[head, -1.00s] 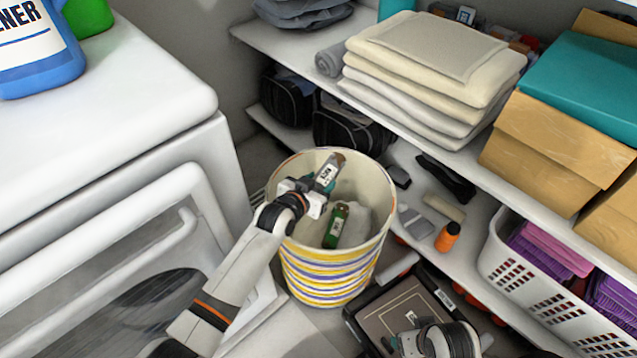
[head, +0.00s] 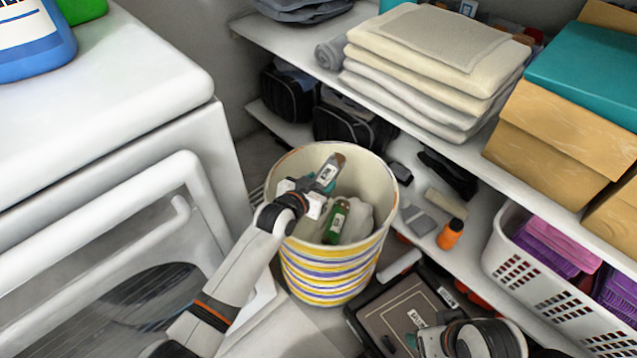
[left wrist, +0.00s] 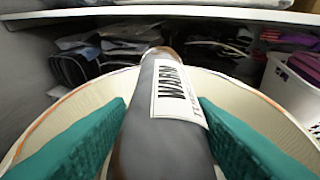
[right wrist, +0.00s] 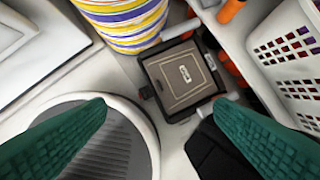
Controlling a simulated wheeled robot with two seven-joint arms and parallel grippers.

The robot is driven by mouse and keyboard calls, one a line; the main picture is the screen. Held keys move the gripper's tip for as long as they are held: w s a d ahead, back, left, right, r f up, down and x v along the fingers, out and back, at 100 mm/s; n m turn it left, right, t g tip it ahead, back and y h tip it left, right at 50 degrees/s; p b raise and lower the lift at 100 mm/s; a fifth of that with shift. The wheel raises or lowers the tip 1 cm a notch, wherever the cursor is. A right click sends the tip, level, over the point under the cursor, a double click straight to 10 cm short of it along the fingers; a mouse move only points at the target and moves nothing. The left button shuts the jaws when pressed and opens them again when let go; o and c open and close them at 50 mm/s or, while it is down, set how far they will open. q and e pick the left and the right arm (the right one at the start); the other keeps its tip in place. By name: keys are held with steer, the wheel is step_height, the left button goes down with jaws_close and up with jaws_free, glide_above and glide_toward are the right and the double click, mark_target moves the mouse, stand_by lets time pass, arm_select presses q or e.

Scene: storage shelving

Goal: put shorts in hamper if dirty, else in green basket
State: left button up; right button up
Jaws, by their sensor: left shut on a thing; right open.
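A round bin (head: 345,260) with yellow, white and purple stripes stands on the floor; I cannot tell if it is the hamper. My left gripper (head: 320,188) is over its opening, shut on a grey labelled object (head: 331,166) with a brown end. In the left wrist view the grey object (left wrist: 160,135) stands between the teal finger pads, its white label reading "WARN...". A green labelled object (head: 336,224) and whitish items lie inside the bin. My right gripper (right wrist: 150,112) is open and empty above the floor. I can make out no shorts and no green basket.
A white laundry machine (head: 90,130) fills the left side. Shelves at the right hold folded towels (head: 430,65), cardboard boxes (head: 555,130) and a white basket (head: 535,285) with purple and pink cloth. A dark square case (right wrist: 182,75) lies beside the striped bin.

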arm_select(q)
steer(key=o, duration=1.1)
steer(key=shift+o, duration=0.2)
steer(key=shift+s, duration=0.15)
steer(key=shift+s+a+r, duration=0.2)
steer(key=shift+s+r, duration=0.05)
steer(key=p+v, duration=0.3)
steer(key=v, duration=0.8)
steer(key=shift+p, duration=0.3)
arm_select(e)
steer(key=s+x, duration=0.2)
steer(key=x, duration=0.9)
steer(key=shift+f+g, duration=0.4)
steer(key=shift+f, duration=0.25)
arm_select(q)
steer(key=shift+s+f, duration=0.1)
steer(key=shift+f, duration=0.1)
arm_select(e)
steer(key=shift+a, duration=0.1)
